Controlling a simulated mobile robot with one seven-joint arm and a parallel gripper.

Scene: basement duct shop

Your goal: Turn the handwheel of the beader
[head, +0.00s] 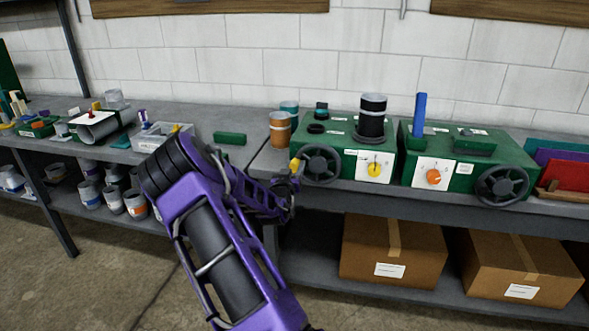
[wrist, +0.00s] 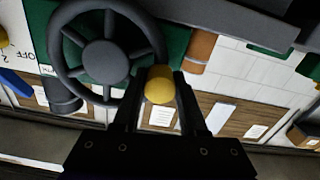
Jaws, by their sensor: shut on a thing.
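Two green machines stand on the bench at the right in the head view, each with a dark handwheel. The left machine (head: 345,142) has a yellow switch (head: 375,169) and a handwheel (head: 321,165); the right machine (head: 462,150) has an orange switch (head: 433,177) and a handwheel (head: 502,185). My gripper (head: 293,174) is at the left side of the left machine's handwheel. In the wrist view, its fingers are shut on the yellow knob (wrist: 159,85) at the rim of that handwheel (wrist: 106,58). I cannot read which machine is the beader.
An orange-brown cup (head: 280,131) stands just left of the left machine. A black cylinder (head: 372,117) stands on that machine. Cardboard boxes (head: 392,252) sit on the shelf below. The left bench (head: 215,158) holds several small parts and a green block (head: 230,138).

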